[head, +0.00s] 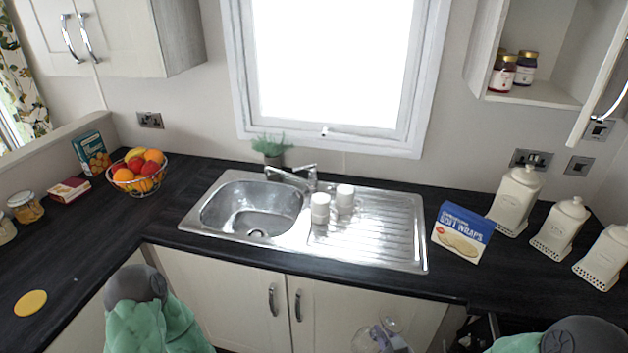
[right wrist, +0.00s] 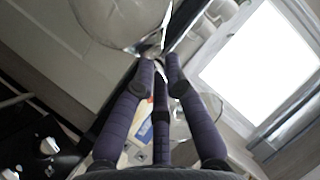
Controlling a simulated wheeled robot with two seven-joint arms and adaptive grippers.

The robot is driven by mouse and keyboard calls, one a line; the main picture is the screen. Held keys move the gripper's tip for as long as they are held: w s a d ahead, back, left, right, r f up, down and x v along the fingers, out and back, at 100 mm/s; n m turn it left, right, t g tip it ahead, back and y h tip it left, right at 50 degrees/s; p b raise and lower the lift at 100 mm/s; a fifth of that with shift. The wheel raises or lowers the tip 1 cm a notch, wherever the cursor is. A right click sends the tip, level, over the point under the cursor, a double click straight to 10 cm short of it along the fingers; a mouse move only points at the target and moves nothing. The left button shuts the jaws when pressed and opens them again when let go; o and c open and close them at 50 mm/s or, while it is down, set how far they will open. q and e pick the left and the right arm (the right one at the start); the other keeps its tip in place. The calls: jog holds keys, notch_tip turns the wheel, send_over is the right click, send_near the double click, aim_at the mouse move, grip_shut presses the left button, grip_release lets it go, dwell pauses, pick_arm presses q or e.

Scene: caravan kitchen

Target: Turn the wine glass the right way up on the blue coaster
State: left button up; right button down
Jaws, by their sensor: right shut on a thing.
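The clear wine glass (head: 383,338) is in front of the cabinet doors, below the counter edge, at the bottom of the head view. In the right wrist view its large bowl (right wrist: 122,22) is at the top. My right gripper (right wrist: 160,68) has its dark fingers closed together on the glass, seemingly at the stem. Which way up the glass is held is hard to tell. No blue coaster shows; a round yellow disc (head: 30,303) lies on the counter at far left. My left gripper is out of view; only its green-sleeved arm shows.
The sink (head: 250,208) and its drainer, with two white cups (head: 320,207), fill the middle counter. A fruit basket (head: 139,172) and jars (head: 25,206) stand left. A wraps box (head: 461,233) and white canisters (head: 515,199) stand right. The counter around the yellow disc is clear.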

jog(key=shift+d+f+m+y+b, duration=0.1)
jog(key=shift+m+y+b, duration=0.55)
jog(key=shift+m, duration=0.35)
jog(key=shift+m+t+y+b, duration=0.35)
jog(key=shift+m+y, duration=0.1)
jog(key=shift+m, duration=0.25)
